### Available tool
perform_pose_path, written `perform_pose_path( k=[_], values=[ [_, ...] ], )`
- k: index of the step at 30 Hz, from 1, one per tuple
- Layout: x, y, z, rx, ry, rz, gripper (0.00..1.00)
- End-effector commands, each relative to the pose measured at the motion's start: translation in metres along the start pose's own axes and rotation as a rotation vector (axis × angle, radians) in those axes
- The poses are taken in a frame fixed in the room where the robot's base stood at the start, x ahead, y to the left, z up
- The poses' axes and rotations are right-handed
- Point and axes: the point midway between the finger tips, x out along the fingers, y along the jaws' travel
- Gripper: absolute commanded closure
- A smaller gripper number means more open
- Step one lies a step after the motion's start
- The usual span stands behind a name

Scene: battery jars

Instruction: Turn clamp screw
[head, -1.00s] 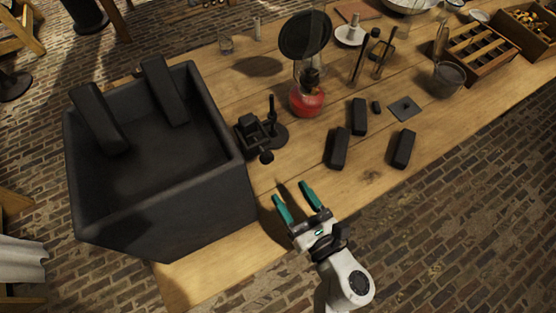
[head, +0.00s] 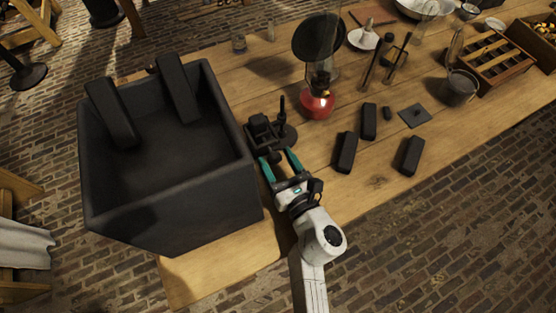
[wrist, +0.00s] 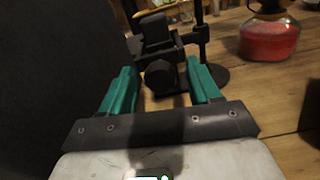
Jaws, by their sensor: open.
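A small black clamp stand (head: 268,130) with a round base and upright post stands on the table beside the large dark box. Its clamp screw (wrist: 163,76) shows in the wrist view as a dark round knob facing me. My gripper (head: 279,156) has two teal fingers and is open, close in front of the clamp. In the wrist view my gripper (wrist: 163,88) has one finger on each side of the knob, with gaps between. Whether the fingertips reach past the knob is hard to tell. In the head view the knob is largely hidden by my fingers.
The large dark open box (head: 165,165) stands close on the left, holding two black slabs. A red-based lamp (head: 318,100) stands behind to the right. Several black blocks (head: 346,152) lie to the right. The table's front edge is clear.

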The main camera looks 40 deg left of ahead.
Motion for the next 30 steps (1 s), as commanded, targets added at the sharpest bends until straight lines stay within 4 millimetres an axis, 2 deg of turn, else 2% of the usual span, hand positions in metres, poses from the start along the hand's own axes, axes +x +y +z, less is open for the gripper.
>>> perform_pose_path(
  k=[2, 20, 30],
  values=[
    [-0.0001, 0.0001, 0.0, 0.0, 0.0, 0.0, 0.38],
    [-0.0003, 0.0, 0.0001, 0.0, 0.0, 0.0, 0.94],
    [-0.0004, -0.0004, 0.0002, 0.054, 0.0, 0.0, 0.94]
  ],
)
